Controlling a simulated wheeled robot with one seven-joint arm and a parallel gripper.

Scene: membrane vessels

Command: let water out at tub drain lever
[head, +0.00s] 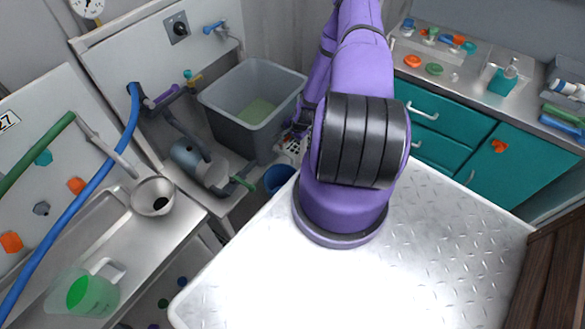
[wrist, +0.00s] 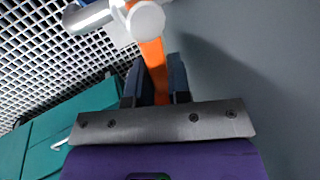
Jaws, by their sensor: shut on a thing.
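The grey tub (head: 224,112) stands on the left bench in the head view, with a shallow pool of greenish water (head: 257,110) on its floor. In the wrist view my gripper (wrist: 156,76) is shut on an orange lever (wrist: 153,56), with one dark finger on each side of it. The lever runs up to a round white end piece (wrist: 145,20) beside a grey metal pipe (wrist: 88,16). A plain grey wall fills the right of the wrist view. In the head view my arm hides most of the gripper and the lever, low beside the tub's right side.
A blue bucket (head: 279,178) stands below the tub's front. A pump (head: 199,163) with pipes and a green handle (head: 246,183) is left of it. Teal cabinets (head: 480,141) stand behind my arm. A white grating (wrist: 40,50) shows in the wrist view.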

